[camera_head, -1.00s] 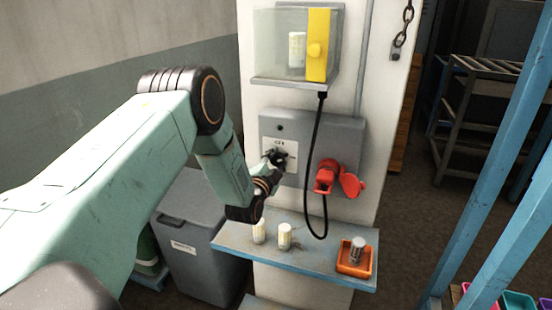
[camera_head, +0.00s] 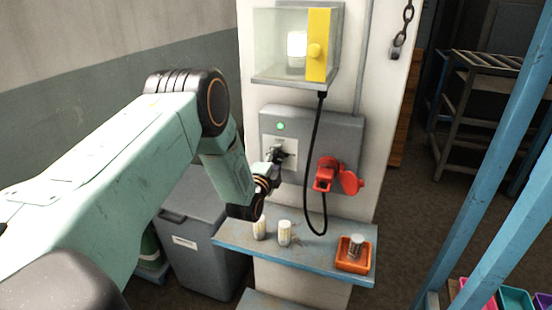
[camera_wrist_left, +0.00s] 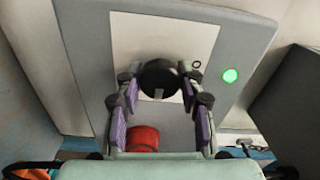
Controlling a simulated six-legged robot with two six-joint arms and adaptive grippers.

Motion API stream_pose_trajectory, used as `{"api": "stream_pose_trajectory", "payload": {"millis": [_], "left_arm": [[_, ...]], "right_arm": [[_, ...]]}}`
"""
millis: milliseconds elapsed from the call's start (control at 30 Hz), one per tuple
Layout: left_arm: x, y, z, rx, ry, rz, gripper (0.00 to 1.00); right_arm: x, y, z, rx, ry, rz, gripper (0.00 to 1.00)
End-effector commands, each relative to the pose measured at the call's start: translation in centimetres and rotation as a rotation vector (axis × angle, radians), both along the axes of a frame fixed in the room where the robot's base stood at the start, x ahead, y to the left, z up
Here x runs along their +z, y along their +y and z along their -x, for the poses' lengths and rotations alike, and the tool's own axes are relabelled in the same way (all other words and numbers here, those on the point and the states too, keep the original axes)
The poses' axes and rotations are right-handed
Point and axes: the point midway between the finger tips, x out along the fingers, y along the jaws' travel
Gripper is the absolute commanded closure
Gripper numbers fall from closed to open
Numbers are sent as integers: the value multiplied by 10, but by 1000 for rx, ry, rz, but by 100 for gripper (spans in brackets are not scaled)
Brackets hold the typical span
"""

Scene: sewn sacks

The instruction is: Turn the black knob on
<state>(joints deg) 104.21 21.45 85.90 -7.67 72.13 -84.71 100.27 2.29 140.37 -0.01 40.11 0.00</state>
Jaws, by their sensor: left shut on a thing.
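The black knob (camera_wrist_left: 159,78) sits on a pale plate on the grey switch box (camera_head: 345,130). My left gripper (camera_head: 277,156) reaches it from the left in the head view and hides part of it. In the left wrist view, the purple-padded fingers of my left gripper (camera_wrist_left: 158,88) are shut on the knob, one on each side. A round indicator (camera_head: 281,126) on the box glows green, and it also glows in the left wrist view (camera_wrist_left: 230,75). My right gripper is not in view.
A black cable hangs beside a red socket (camera_head: 326,174). A blue-edged shelf (camera_head: 310,262) below carries two pale cylinders and an orange tray (camera_head: 367,262). A grey bin stands left.

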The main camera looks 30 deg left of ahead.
Motion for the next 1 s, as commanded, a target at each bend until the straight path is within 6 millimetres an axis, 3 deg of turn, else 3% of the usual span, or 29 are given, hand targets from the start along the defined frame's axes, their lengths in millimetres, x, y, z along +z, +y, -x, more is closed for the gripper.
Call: {"api": "stream_pose_trajectory", "payload": {"millis": [233, 267, 500, 833, 1000], "left_arm": [[0, 0, 0, -1, 0, -2, 93], [0, 0, 0, -1, 1, -2, 59], [0, 0, 0, -1, 1, 0, 39], [0, 0, 1, 0, 0, 1, 38], [0, -3, 14, 1, 1, 1, 38]], "right_arm": [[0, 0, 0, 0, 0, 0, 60], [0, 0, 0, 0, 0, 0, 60], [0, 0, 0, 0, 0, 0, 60], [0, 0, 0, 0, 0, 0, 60], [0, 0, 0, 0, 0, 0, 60]]}}
